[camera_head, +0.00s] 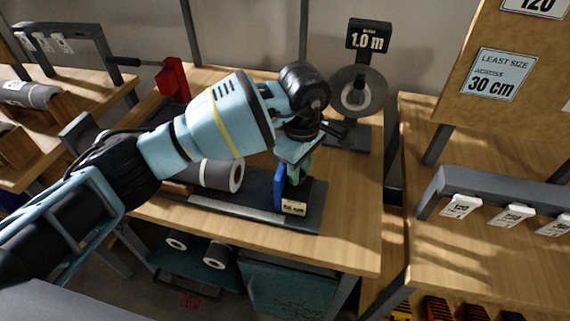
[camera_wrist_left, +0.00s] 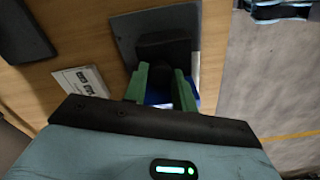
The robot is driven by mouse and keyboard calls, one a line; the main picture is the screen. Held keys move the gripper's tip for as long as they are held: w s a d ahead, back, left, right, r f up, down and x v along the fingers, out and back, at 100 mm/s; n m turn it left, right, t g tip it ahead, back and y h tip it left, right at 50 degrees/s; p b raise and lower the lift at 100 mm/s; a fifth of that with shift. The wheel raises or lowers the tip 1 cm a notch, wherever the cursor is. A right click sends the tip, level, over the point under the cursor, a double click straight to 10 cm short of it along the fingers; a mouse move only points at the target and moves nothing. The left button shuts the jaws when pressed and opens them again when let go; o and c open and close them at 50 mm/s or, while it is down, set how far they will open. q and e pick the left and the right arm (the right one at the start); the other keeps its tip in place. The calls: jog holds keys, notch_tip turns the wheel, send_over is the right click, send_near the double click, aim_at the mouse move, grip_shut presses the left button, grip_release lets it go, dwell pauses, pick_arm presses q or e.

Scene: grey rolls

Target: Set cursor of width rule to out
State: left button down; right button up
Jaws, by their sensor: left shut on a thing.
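The width rule is a dark base with a pale scale strip (camera_head: 235,211) along its front edge, on the wooden bench. A grey roll (camera_head: 222,174) lies on it, partly hidden by my left arm. The blue cursor (camera_head: 279,189) with a small cream label stands upright near the rule's right end, right of the roll. My left gripper (camera_head: 295,172) reaches down over the cursor and is shut on it. In the left wrist view the green fingers (camera_wrist_left: 162,82) stand on either side of a dark block, with blue cursor (camera_wrist_left: 158,97) showing between them. My right gripper is not in view.
A "1.0 m" sign (camera_head: 368,40) on a stand with a disc is behind the rule. A red block (camera_head: 173,80) is at the back left. A board sign reads "LEAST SIZE ACROSS 30 cm" (camera_head: 497,74). A tagged grey rack (camera_head: 490,188) stands on the right bench.

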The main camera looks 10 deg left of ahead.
pick_arm(q)
jog(key=c, duration=1.1)
grip_release()
jog(key=shift+c, duration=0.2)
jog(key=shift+r, duration=3.9)
